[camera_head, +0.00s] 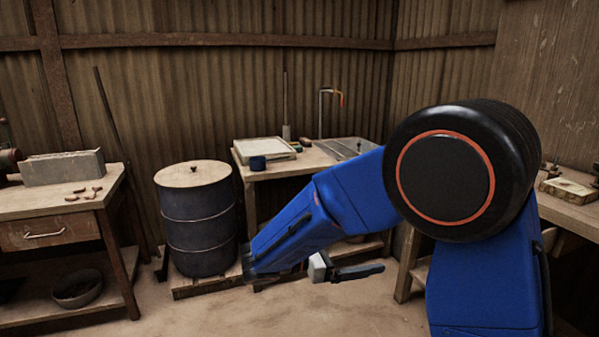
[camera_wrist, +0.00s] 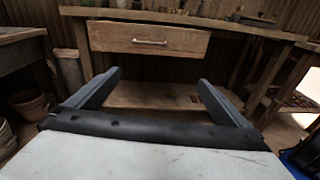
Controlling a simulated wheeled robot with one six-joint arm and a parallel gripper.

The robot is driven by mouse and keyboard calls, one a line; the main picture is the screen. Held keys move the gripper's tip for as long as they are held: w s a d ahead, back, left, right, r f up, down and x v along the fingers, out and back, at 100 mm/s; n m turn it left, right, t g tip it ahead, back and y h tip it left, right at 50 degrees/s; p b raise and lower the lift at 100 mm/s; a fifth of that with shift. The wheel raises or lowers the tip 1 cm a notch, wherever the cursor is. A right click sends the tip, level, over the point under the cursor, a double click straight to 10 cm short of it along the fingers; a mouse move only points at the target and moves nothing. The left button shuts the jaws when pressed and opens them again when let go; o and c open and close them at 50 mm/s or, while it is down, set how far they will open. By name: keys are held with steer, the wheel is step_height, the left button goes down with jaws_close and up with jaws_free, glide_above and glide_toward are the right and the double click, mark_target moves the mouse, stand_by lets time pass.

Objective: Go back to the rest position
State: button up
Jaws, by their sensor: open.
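My gripper (camera_wrist: 152,92) shows in the wrist view with its two dark fingers spread wide apart. It is open, with nothing between the fingers. Beyond them are a wooden bench drawer (camera_wrist: 150,40) with a metal handle and a low wooden shelf. In the head view my blue arm is bent across the right half, and my gripper (camera_head: 345,271) hangs low past its end, partly hidden by the arm.
A dark drum (camera_head: 198,228) with a wooden lid stands left of my arm. A sink table (camera_head: 290,163) is behind it. A workbench (camera_head: 60,203) with a drawer is at left, another (camera_head: 568,215) at right. Bare floor lies in front.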

steer(key=s+d+f+m+g+y, duration=0.1)
steer(key=s+d+m+g+y, duration=0.6)
steer(key=s+d, duration=0.6)
steer(key=s+d+f+m+t+y, duration=0.1)
steer(key=s+m+t+y, duration=0.5)
steer(key=s+m+y, duration=0.3)
steer(key=s+m, duration=0.4)
steer(key=shift+f+m+t, duration=0.25)
steer(key=shift+m+t, duration=0.15)
